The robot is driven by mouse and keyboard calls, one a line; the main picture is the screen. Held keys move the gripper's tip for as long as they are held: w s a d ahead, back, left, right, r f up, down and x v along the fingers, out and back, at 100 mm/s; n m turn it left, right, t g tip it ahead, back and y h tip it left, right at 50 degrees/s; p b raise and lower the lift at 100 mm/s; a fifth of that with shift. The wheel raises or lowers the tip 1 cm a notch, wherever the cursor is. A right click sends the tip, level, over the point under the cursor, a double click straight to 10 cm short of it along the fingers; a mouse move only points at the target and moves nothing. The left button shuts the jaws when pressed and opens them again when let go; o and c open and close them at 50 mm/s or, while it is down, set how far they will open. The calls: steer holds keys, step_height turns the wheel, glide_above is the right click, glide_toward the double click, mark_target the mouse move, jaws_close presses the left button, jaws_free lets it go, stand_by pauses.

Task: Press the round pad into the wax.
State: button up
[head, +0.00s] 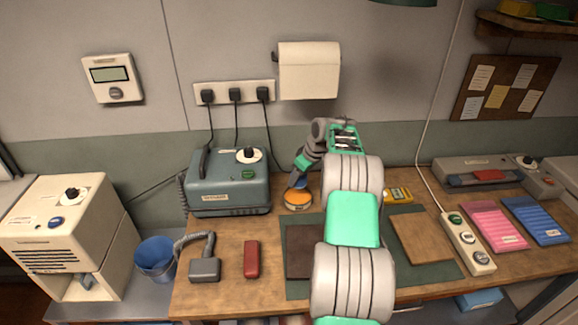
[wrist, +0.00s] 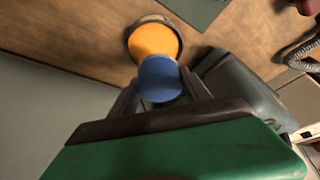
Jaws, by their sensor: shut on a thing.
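The wax is an orange disc (head: 297,197) in a shallow round tin on the workbench; it also shows in the wrist view (wrist: 153,38). My gripper (wrist: 160,92) is shut on a blue round pad (wrist: 160,76), which sits between the two fingertips. In the head view the pad (head: 301,183) is a small blue patch just behind the wax, under my gripper (head: 300,179). In the wrist view the pad overlaps the near rim of the tin. I cannot tell whether it touches the wax or is above it.
A blue-grey box (head: 230,185) with a knob stands close left of the wax. A red block (head: 251,260), a dark board (head: 304,250) and a brown board (head: 420,236) lie on the workbench (head: 222,285). A power strip (head: 467,243) is at right.

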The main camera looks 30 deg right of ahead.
mark_target(295, 195)
steer(key=shift+w, duration=0.3)
steer(key=shift+s+f+b, duration=0.1)
steer(key=shift+f+b, duration=0.3)
steer(key=shift+f, duration=0.1)
step_height(295, 195, down, 4)
steer(key=shift+b, duration=1.1)
steer(key=shift+f, duration=0.4)
steer(key=shift+f+b, duration=0.6)
steer(key=shift+b, duration=0.15)
stand_by(0.3)
steer(key=shift+r+p, duration=1.95)
steer(key=shift+r, duration=1.65)
steer(key=shift+f, duration=0.1)
